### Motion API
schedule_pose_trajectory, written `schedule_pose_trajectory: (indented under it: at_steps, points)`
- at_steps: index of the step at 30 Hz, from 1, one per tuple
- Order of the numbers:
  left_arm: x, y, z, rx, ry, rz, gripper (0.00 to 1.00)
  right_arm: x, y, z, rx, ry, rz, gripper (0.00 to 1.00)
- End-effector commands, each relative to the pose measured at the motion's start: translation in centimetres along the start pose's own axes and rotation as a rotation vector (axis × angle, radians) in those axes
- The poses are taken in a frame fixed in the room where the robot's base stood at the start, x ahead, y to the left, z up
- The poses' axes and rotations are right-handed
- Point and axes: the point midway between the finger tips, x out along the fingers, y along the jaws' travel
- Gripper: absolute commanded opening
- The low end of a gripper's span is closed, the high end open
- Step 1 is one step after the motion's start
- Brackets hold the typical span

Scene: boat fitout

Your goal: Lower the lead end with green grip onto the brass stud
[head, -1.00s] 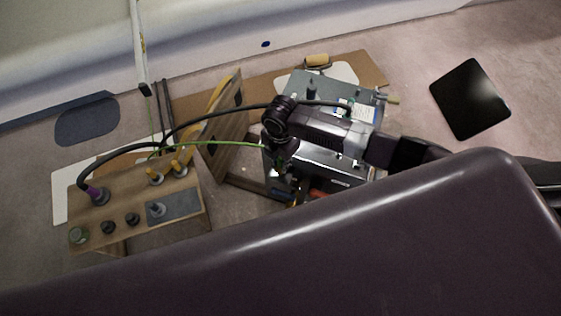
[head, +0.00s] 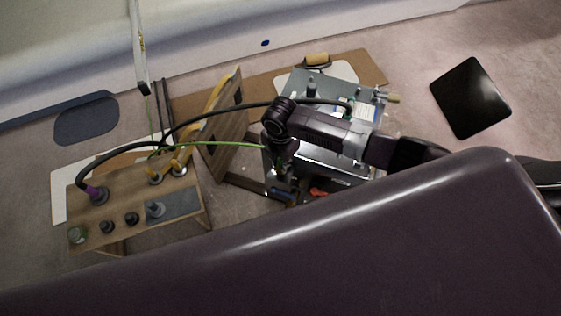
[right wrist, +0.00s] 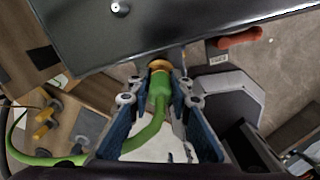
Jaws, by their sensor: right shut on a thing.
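The lead end with green grip (right wrist: 160,92) is between the two fingers of my right gripper (right wrist: 160,98), which is shut on it. Its orange-brass tip (right wrist: 158,65) points forward past the fingertips. Its green lead runs left to the wooden box in the head view (head: 215,144). In the head view my right gripper (head: 281,183) is low beside the grey metal case, and the grip is mostly hidden there. I cannot pick out the brass stud for certain. My left gripper is out of view.
An upright wooden panel (head: 222,140) stands left of my gripper. The metal case (head: 320,84) is behind it. A red-orange handle (right wrist: 240,38) lies close by.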

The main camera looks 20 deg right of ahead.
Motion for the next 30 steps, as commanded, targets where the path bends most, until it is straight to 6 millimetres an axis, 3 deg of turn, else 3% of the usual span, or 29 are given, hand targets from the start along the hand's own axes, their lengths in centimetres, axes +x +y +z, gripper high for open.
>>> schedule_pose_trajectory:
  at_steps: [17,30]
  points:
    - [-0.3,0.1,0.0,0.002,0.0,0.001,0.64,0.1,0.1,0.0,0.0,0.0,0.001,0.0]
    - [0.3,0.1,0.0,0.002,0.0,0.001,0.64,1.3,0.1,0.0,0.0,0.0,0.0,0.0]
